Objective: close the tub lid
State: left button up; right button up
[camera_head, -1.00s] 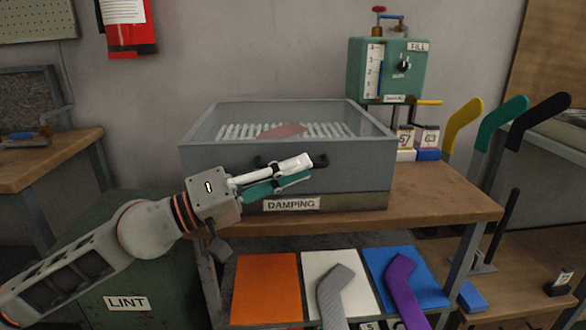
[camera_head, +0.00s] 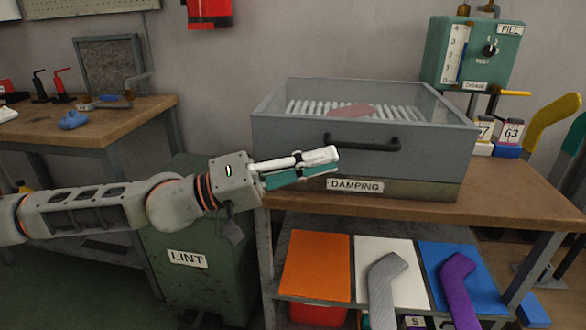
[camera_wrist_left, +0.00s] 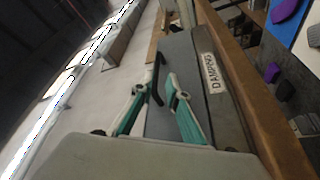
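The damping tub (camera_head: 300,145) is a grey box on an olive base labelled DAMPING, on the wooden bench. Its top looks clear or open; I cannot tell whether a clear pane covers it. White slats and a pinkish flat piece (camera_head: 352,110) show inside. A black bar handle (camera_head: 362,142) is on the grey front; it also shows in the left wrist view (camera_wrist_left: 158,78). My left gripper (camera_head: 334,162), with white and teal fingers, is in front of the tub, left of and below the handle. In the wrist view its fingers (camera_wrist_left: 157,82) are apart and empty, with the handle beyond. My right gripper is out of view.
A green FILL unit (camera_head: 472,50) stands behind the tub at right, with numbered cartons (camera_head: 510,133) below. Yellow and teal sock forms stand at far right. Coloured mats with a grey and a purple form lie on a lower shelf. A green LINT bin (camera_head: 195,260) stands below my left arm.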

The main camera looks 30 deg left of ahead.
pick_arm(q)
jog(key=shift+v, duration=2.25)
